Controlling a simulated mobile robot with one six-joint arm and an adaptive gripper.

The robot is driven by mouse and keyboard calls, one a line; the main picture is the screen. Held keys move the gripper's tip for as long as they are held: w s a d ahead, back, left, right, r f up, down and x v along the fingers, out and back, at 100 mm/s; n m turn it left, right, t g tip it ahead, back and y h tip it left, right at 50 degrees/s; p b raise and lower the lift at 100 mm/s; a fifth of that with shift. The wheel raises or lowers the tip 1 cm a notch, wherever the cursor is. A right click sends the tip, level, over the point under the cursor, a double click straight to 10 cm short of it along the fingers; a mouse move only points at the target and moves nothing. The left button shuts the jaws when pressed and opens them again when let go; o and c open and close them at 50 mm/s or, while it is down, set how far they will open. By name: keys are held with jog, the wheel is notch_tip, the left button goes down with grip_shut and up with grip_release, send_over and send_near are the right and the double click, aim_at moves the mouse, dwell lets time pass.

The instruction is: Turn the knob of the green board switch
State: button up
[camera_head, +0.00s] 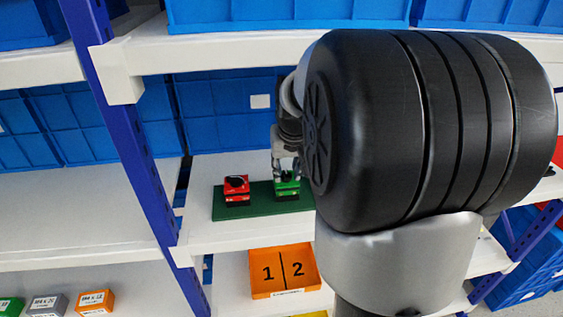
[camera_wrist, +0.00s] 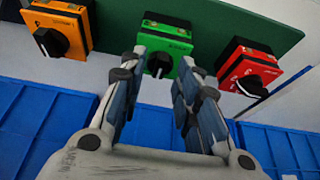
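The green switch (camera_wrist: 166,41) with its black knob (camera_wrist: 158,66) sits on a dark green board (camera_wrist: 230,22), in the middle of the wrist view. My gripper (camera_wrist: 165,60) is open, with one finger on each side of this knob. Small gaps seem to show between the knob and the fingers; contact cannot be told. In the head view, my gripper (camera_head: 286,172) is just above the green switch (camera_head: 287,190), and the board (camera_head: 259,206) lies on a white shelf. The far end of the board is hidden by my arm.
A red switch (camera_wrist: 250,67) and an orange switch (camera_wrist: 57,28) flank the green one closely. Blue bins (camera_head: 230,105) stand behind the board. A blue post (camera_head: 130,130) rises at the left. An orange box marked 1 and 2 (camera_head: 283,270) is below.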

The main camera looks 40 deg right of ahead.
jog(key=shift+s+a+f, duration=0.2)
jog(key=shift+s, duration=0.15)
grip_shut()
